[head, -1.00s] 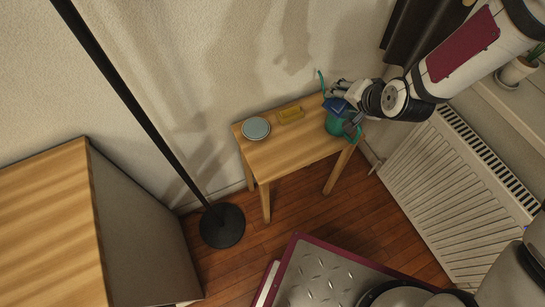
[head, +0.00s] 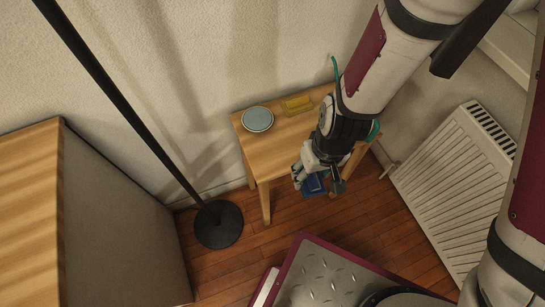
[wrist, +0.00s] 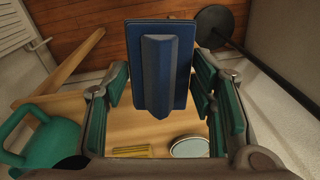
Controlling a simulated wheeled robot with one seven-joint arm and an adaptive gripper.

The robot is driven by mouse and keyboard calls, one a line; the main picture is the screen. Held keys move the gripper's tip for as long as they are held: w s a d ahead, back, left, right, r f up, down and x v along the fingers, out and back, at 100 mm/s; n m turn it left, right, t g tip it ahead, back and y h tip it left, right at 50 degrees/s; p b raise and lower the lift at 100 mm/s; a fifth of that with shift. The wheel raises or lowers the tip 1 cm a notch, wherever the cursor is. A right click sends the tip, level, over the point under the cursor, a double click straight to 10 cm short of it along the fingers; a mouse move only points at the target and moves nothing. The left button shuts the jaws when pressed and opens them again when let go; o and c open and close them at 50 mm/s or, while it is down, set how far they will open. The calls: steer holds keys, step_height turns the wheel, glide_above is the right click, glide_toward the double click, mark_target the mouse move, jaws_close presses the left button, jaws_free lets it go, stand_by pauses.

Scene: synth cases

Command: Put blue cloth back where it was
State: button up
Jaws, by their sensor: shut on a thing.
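The blue cloth (head: 314,184) is in my gripper (head: 317,182), in front of the small wooden table's near edge in the head view. In the wrist view the cloth (wrist: 178,65) looks like a flat blue rectangle with a raised ridge along its middle. My gripper (wrist: 163,95) has its green-padded fingers on both sides of it and is shut on it. The contact at the fingertips is partly hidden.
The wooden table (head: 275,150) bears a grey-blue plate (head: 257,119), a yellow block-like item (head: 298,105) and a green watering can (wrist: 45,140), mostly hidden by my arm in the head view. A radiator (head: 455,180), black lamp base (head: 218,225) and cabinet (head: 120,210) stand around.

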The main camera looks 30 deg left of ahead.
mark_target(309, 189)
steer(key=s, duration=0.1)
steer(key=s+f+n+b, duration=0.1)
steer(key=s+h, duration=0.1)
steer(key=shift+d+f+n, duration=0.3)
steer(key=shift+d+f, duration=0.1)
steer(key=w+a, duration=0.2)
steer(key=a, duration=0.2)
steer(key=w+a+f, duration=0.1)
steer(key=w+a, duration=0.1)
steer(key=a, duration=0.3)
steer(key=w+a+b, duration=0.1)
steer(key=w+a, duration=0.2)
steer(key=a, duration=0.1)
steer(key=shift+a+f, duration=0.3)
steer(key=shift+a, duration=0.1)
steer(key=shift+w+a, duration=0.1)
step_height(309, 189, down, 4)
steer(key=shift+r+b, duration=0.2)
steer(key=shift+b, duration=0.3)
steer(key=shift+r, duration=0.1)
steer(key=o, duration=1.1)
